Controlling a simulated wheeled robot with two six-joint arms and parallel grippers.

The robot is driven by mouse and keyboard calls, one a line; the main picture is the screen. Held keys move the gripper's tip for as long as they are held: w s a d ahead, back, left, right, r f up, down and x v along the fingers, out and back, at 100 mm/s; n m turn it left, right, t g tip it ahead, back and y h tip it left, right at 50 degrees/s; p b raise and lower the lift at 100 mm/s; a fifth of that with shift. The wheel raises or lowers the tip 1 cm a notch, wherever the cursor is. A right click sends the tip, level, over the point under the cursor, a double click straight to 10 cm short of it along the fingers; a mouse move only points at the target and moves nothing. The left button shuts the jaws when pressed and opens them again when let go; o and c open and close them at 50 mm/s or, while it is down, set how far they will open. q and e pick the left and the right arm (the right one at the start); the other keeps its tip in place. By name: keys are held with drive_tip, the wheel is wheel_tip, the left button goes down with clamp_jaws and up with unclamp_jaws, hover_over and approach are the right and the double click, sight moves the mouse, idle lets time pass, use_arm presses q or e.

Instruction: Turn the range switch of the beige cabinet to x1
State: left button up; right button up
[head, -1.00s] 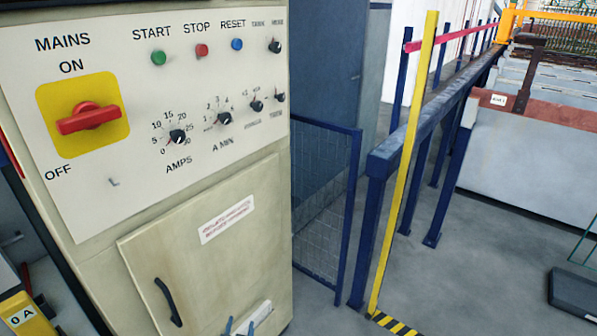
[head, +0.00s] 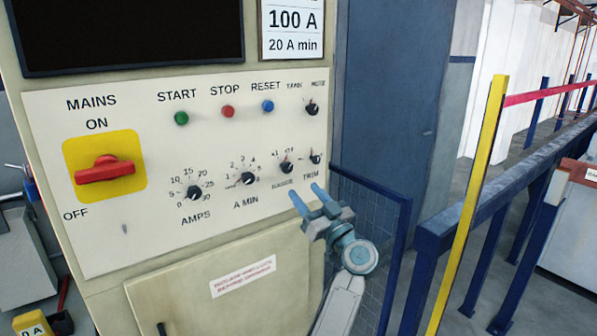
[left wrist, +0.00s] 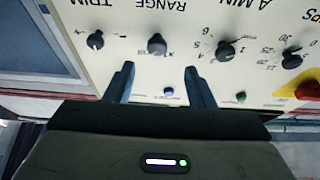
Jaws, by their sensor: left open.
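The range switch (head: 286,168) is a small black knob on the pale panel of the beige cabinet (head: 110,235), between the A MIN and TRIM knobs. Its pointer is too small to read surely. My left gripper (head: 308,194) is open and empty, just below and right of the switch in the head view. In the left wrist view its fingertips (left wrist: 159,69) stand to either side of the knob's line, with the knob beyond them, apparently untouched. My right gripper is not in view.
The TRIM knob (head: 316,158) and A MIN knob (head: 247,179) are close neighbours of the switch. A red mains handle (head: 104,170) is at the left. A mesh guard (head: 385,215) and a yellow post (head: 470,200) stand to the right.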

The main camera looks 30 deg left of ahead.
sight(289, 170)
use_arm(q)
drive_tip(key=p+x, duration=0.1)
drive_tip(key=x, duration=0.2)
drive_tip(key=shift+w+a+r, duration=0.2)
drive_tip(key=shift+w+r, duration=0.1)
drive_tip(key=shift+r, duration=0.05)
drive_tip(key=shift+p+x, duration=0.65)
drive_tip(key=shift+x, duration=0.55)
drive_tip(key=shift+w+a+r, duration=0.1)
drive_tip(key=shift+w+a, duration=0.2)
drive_tip(key=shift+a, duration=0.4)
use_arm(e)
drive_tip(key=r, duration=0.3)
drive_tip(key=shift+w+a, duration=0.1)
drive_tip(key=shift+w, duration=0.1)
use_arm(q)
drive_tip(key=shift+c, duration=0.4)
drive_tip(key=c, duration=0.9)
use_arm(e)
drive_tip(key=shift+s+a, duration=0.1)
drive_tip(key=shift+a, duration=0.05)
